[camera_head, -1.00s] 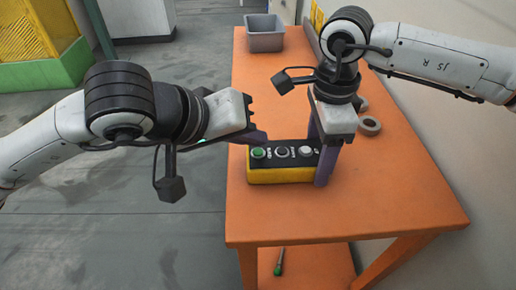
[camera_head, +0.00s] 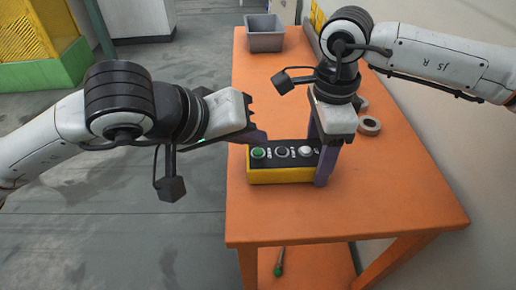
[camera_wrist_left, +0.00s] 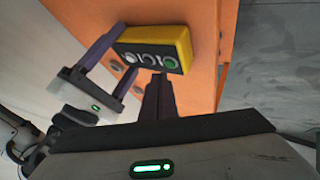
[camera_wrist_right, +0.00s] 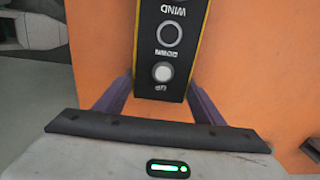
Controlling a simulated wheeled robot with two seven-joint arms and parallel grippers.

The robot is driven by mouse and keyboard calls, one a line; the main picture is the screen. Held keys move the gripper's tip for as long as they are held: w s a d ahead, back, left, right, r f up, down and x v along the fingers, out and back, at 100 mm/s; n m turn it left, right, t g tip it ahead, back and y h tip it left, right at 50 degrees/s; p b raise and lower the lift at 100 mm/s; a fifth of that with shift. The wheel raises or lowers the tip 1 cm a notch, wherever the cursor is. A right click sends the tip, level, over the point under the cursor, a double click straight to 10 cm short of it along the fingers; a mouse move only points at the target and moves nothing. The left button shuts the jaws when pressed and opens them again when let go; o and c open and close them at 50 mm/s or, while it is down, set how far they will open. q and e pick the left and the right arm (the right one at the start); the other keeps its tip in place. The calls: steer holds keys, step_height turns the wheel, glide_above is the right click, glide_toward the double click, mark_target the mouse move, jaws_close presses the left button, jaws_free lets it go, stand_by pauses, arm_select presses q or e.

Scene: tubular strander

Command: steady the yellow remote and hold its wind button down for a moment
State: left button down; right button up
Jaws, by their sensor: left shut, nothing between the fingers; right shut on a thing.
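The yellow remote (camera_head: 285,175) lies on the orange table with its black button face up. It has a green button (camera_head: 258,153), a dark button (camera_head: 282,152) and a white button (camera_head: 305,151). The WIND label goes with the green button. My right gripper (camera_head: 319,160) is shut on the remote's white-button end, one finger on each side, as the right wrist view (camera_wrist_right: 157,100) shows. My left gripper (camera_head: 264,138) is shut and empty. Its tips are close to the green button, also in the left wrist view (camera_wrist_left: 158,77). I cannot tell whether they touch it.
A grey bin (camera_head: 264,35) stands at the table's far end. A tape roll (camera_head: 369,125) lies right of my right gripper. The orange table (camera_head: 350,205) is clear in front of the remote. A green-tipped tool (camera_head: 279,262) lies on the lower shelf. A wall runs along the right.

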arm_select(q)
steer(key=shift+f, duration=0.1)
stand_by(0.7)
steer(key=shift+f, duration=0.35)
steer(key=shift+f, duration=0.45)
stand_by(2.1)
steer(key=shift+r, duration=0.15)
stand_by(0.6)
steer(key=shift+r, duration=0.75)
steer(key=shift+r, duration=2.5)
arm_select(e)
steer(key=o, duration=1.4)
